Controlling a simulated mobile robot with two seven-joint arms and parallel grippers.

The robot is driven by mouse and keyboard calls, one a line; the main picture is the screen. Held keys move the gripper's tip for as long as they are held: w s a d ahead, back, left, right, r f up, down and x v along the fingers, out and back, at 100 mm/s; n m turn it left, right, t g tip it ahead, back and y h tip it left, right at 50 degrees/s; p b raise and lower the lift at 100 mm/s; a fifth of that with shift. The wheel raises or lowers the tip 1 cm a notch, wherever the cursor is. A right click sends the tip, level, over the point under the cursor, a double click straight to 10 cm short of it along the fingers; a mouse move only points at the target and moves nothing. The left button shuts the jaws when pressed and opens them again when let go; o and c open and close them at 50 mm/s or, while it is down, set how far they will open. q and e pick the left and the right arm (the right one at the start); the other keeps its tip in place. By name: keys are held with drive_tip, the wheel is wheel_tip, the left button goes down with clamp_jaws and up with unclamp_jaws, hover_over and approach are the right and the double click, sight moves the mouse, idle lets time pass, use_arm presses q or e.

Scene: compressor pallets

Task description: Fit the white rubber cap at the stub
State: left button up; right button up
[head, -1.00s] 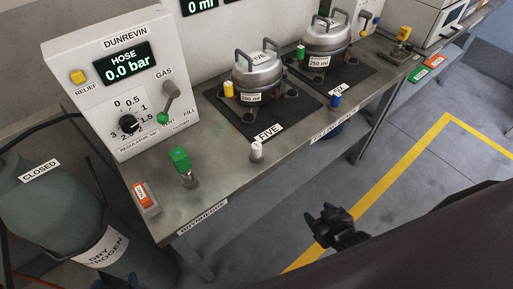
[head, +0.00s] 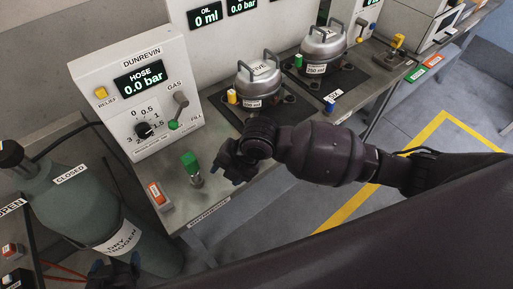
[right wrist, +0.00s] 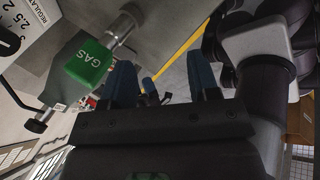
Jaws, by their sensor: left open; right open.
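The white cap seen earlier at the bench's front edge is hidden behind my right arm in the head view. Compressor FIVE (head: 258,82) stands on its dark mat with a yellow cap (head: 232,96) at its left. I cannot make out a bare stub. My right gripper (head: 226,173) is over the bench front, just right of the green GAS connector (head: 190,160). In the right wrist view my right gripper (right wrist: 162,75) is open, its blue fingers apart and nothing seen between them; the connector (right wrist: 89,63) is beside them. My left gripper (head: 116,264) is low at the left, open and empty.
The hose and gas panel (head: 140,100) stands behind the connector. An orange-labelled block (head: 158,195) lies at the bench's left end. The gas cylinder (head: 75,205) stands left of the bench. Compressor SIX (head: 325,52) and a blue cap (head: 330,104) are farther right.

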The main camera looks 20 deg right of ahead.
drive_tip(key=w+d+r+n+h, duration=0.1)
drive_tip(key=w+d+n, duration=0.1)
drive_tip(key=d+n, duration=0.1)
drive_tip(key=w+d+r+n+g+h+p, duration=0.1)
drive_tip(key=w+d+r+n+h, duration=0.1)
drive_tip(key=d+n, duration=0.1)
drive_tip(key=w+d+r+n+g+h, duration=0.1)
drive_tip(key=w+d+r+n+h, duration=0.1)
drive_tip(key=w+d+n, duration=0.1)
drive_tip(key=shift+d+r+n+p, duration=0.3)
drive_tip(key=shift+d+n, duration=0.2)
drive_tip(key=shift+n, duration=0.5)
use_arm(q)
drive_tip(key=shift+s+r, duration=0.25)
drive_tip(key=shift+r, duration=0.55)
use_arm(e)
drive_tip(key=shift+f, duration=0.15)
